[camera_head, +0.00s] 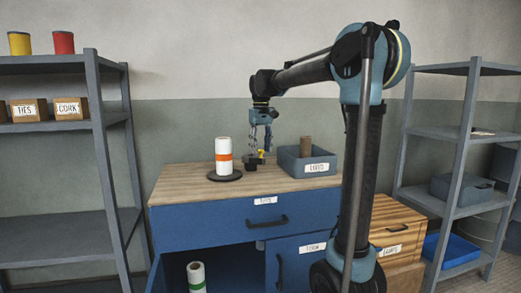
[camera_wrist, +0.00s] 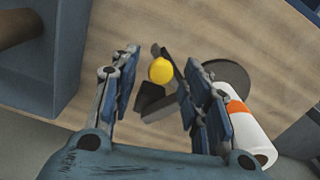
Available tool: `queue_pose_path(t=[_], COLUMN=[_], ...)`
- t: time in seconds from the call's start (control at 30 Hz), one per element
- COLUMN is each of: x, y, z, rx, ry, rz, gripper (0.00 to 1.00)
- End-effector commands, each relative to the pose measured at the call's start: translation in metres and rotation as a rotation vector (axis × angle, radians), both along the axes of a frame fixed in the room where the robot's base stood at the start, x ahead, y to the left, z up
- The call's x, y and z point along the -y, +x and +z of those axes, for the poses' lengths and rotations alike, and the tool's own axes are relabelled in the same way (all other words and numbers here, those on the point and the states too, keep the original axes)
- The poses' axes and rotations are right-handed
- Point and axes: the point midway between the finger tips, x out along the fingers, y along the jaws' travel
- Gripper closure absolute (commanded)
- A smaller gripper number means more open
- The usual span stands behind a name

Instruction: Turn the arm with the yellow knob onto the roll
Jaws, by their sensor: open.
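The white roll with an orange band (camera_head: 223,148) stands upright on a round black base (camera_head: 224,176) on the wooden bench top; the roll also shows in the wrist view (camera_wrist: 248,125). The yellow knob (camera_wrist: 162,70) sits on a dark arm (camera_wrist: 166,53) beside a black block (camera_wrist: 154,101). The arm appears apart from the roll. My gripper (camera_wrist: 158,82) is open above the knob, which shows between its fingers; the gap to it is hard to judge. In the head view my gripper (camera_head: 264,137) partly hides the arm.
A grey-blue bin (camera_head: 320,163) with a brown roll (camera_head: 305,146) stands close right of my gripper. Shelves (camera_head: 95,130) stand at left and right. The open cabinet below holds a roll with a green band (camera_head: 196,276). The bench top left of the base is clear.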

Motion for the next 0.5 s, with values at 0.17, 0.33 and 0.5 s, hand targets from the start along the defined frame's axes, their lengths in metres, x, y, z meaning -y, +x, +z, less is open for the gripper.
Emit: queue_pose_path(t=[0.17,0.33,0.5], x=[0.0001,0.0001,0.0001], y=[-0.0001,-0.0001,0.0000], z=[-0.0050,-0.0050,-0.0048], rx=[0.000,0.000,0.000], ry=[0.000,0.000,0.000], rz=[0.000,0.000,0.000], gripper=[0.57,0.57,0.87])
